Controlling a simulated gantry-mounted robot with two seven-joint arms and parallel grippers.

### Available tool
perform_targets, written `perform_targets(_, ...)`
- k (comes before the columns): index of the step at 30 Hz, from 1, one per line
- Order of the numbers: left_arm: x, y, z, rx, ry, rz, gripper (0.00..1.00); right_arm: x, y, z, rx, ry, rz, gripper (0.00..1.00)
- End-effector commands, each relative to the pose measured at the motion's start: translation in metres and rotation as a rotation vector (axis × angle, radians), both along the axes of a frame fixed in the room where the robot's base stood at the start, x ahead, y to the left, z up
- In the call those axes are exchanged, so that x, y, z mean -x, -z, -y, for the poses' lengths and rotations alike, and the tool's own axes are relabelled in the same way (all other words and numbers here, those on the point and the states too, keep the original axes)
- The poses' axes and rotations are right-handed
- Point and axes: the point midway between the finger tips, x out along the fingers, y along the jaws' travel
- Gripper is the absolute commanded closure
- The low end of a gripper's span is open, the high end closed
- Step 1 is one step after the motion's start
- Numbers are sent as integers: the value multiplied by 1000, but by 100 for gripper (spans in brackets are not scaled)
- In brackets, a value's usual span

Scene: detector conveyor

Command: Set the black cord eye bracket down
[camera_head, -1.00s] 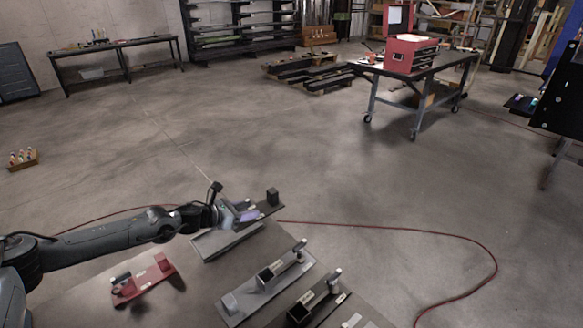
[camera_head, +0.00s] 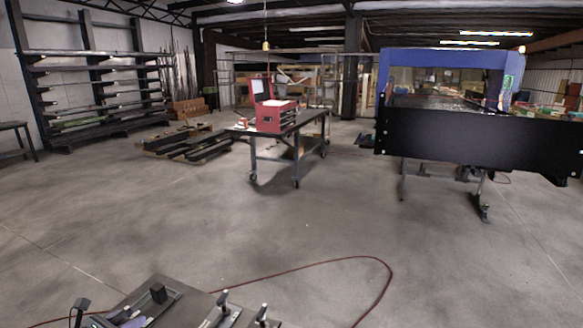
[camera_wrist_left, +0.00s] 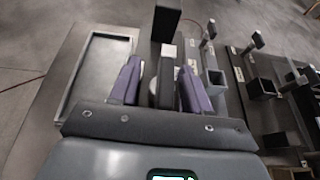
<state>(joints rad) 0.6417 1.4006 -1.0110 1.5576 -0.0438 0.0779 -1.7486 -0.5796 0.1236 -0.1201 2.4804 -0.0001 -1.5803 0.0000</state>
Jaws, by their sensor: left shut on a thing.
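The black cord eye bracket (camera_head: 158,293) shows at the bottom left of the head view, its dark upright block standing at one end. In the left wrist view the bracket (camera_wrist_left: 166,22) reaches out beyond my fingers. My left gripper (camera_head: 130,317) is shut on it, and in the wrist view its two purple fingers (camera_wrist_left: 160,88) lie on either side of the bracket's dark bar. The gripper is over the work table, beside a shallow grey tray (camera_wrist_left: 67,80). Whether the bracket touches the table cannot be told. My right gripper is not in view.
Other brackets with square sockets (camera_wrist_left: 262,87) stand right of the gripper in the wrist view. A red hose (camera_head: 330,261) lies on the floor. A wheeled table (camera_head: 285,131) with a red toolbox (camera_head: 274,116) and a black-sided conveyor (camera_head: 470,135) stand farther off.

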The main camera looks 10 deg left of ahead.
Motion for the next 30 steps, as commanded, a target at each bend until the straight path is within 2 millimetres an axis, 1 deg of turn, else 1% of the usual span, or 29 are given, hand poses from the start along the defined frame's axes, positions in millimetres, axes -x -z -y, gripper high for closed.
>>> perform_targets(1, -2, 2, 14, 9, 14, 1, 100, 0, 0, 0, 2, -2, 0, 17)
perform_targets(2, -3, 3, 19, 9, 16, -1, 100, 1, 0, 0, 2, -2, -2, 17)
perform_targets(7, -6, 9, 54, 17, 36, -5, 100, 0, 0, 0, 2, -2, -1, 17)
perform_targets(11, -7, 15, 95, 26, 58, -13, 100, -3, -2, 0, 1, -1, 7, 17)
perform_targets(14, -5, 18, 134, 34, 79, -18, 100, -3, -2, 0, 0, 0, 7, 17)
perform_targets(16, -2, 18, 166, 40, 94, -21, 100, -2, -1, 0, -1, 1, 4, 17)
perform_targets(17, 1, 18, 181, 44, 101, -22, 100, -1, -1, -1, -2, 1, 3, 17)
perform_targets(18, 5, 16, 201, 45, 110, -22, 100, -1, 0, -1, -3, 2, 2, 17)
perform_targets(21, 17, 8, 244, 48, 122, -20, 100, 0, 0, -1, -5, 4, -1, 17)
perform_targets(24, 32, -4, 275, 45, 123, -15, 100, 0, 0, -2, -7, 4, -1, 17)
perform_targets(27, 46, -15, 294, 37, 114, -10, 100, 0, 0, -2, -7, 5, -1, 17)
perform_targets(30, 59, -27, 305, 27, 98, -5, 100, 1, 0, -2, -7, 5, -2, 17)
